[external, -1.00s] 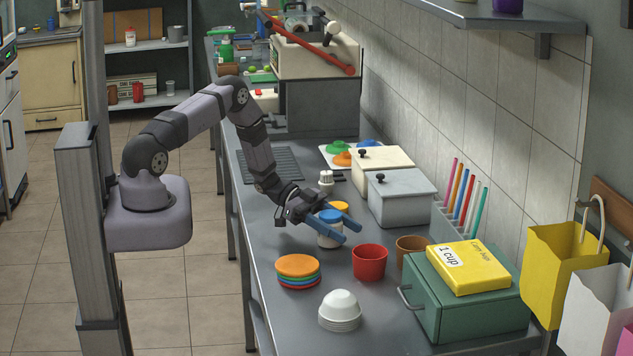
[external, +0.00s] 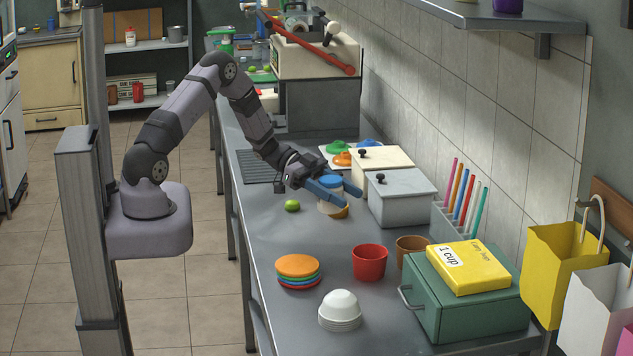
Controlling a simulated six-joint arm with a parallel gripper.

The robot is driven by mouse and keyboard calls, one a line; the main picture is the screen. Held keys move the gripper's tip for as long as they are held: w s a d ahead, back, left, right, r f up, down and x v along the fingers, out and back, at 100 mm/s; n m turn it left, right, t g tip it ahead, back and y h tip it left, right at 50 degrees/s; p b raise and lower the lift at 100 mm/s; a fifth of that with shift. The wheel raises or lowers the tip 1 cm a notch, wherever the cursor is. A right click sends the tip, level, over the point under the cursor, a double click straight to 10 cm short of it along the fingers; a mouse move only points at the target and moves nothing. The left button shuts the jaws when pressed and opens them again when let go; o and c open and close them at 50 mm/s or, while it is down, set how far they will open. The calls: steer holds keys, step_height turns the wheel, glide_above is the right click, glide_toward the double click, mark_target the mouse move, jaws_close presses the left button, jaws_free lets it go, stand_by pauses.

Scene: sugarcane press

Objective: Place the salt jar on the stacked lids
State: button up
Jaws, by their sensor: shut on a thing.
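A white jar with a blue lid (external: 331,182), the likely salt jar, is held between the blue fingers of my gripper (external: 348,196). No label on it is readable. It is upright and appears raised above the counter. My gripper is shut on it and hides part of its body. The stacked lids (external: 298,270) lie flat nearer the camera, with an orange lid on top and green, red and blue edges below. The held jar is beyond the stack and a little to its right, well apart from it.
A red cup (external: 369,262), a brown cup (external: 411,246) and white bowls (external: 340,311) stand near the stack. A lidded grey box (external: 401,200) stands right.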

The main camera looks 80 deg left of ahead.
steer(key=shift+d, duration=0.1)
steer(key=w+d+m+g+h+b, duration=0.2)
steer(key=d+m+g, duration=0.1)
steer(key=d, duration=0.7)
step_height(320, 180, up, 8)
steer(key=m+g+h+b, duration=0.2)
steer(key=m+g+b, duration=0.1)
steer(key=m+g, duration=0.6)
glide_above(340, 307)
steer(key=n+g, duration=0.1)
steer(key=shift+w+d+f+p, duration=0.15)
steer(key=shift+f+p, duration=0.3)
steer(key=shift+f, duration=2.2)
steer(key=shift+d+f+p, duration=0.1)
steer(key=shift+f+p, duration=0.3)
steer(key=shift+f, duration=2.2)
steer(key=shift+f, duration=0.15)
steer(key=o, duration=1.2)
